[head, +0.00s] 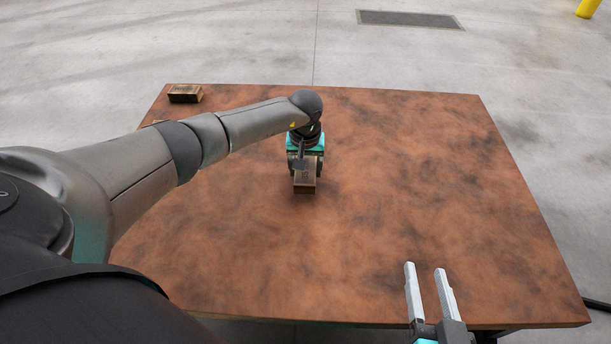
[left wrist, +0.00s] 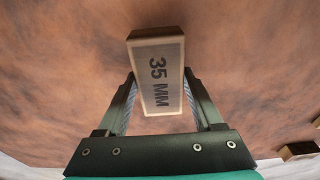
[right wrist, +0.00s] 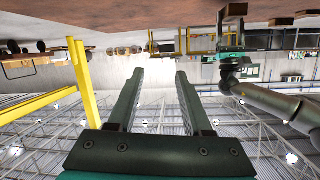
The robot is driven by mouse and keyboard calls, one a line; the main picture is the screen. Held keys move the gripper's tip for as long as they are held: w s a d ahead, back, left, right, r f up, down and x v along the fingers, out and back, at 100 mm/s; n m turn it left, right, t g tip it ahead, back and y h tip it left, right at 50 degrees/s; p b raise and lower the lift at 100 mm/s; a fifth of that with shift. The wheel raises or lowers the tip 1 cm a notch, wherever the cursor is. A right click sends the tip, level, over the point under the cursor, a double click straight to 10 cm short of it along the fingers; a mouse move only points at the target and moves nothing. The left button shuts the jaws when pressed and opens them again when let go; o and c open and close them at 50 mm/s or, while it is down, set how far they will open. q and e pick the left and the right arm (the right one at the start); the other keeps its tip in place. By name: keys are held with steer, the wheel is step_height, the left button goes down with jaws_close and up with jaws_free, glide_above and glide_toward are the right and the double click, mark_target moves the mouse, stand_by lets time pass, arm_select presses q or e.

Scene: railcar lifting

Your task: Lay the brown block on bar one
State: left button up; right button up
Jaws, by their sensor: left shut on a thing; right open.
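A brown block (head: 304,188) is between the fingers of my left gripper (head: 304,167), which is shut on it near the middle of the table. In the left wrist view the block (left wrist: 160,75) shows a grey face marked "35 MM" and sticks out past the fingertips. I cannot tell whether it touches the table top. My right gripper (head: 425,268) is open and empty over the table's front edge; it also shows in the right wrist view (right wrist: 159,74). I cannot pick out bar one in any view.
The brown table (head: 400,200) is clear in its middle and right. Another dark block (head: 185,93) lies at its back left corner. A small piece near the left edge is mostly hidden behind my left arm. Blocks (left wrist: 298,150) show at the left wrist view's right edge.

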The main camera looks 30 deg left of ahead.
arm_select(q)
steer(key=shift+f+b, duration=0.3)
steer(key=shift+f, duration=0.85)
arm_select(e)
steer(key=shift+s+a+r+m+t+y, duration=0.15)
steer(key=shift+s+a+r+t+y, duration=0.1)
steer(key=shift+r+t, duration=0.25)
steer(key=shift+s+a+r+m+t+y, duration=0.15)
steer(key=shift+s+a+r+t, duration=0.1)
steer(key=shift+t, duration=0.35)
arm_select(q)
steer(key=o, duration=1)
steer(key=shift+f, duration=0.15)
steer(key=o, duration=0.5)
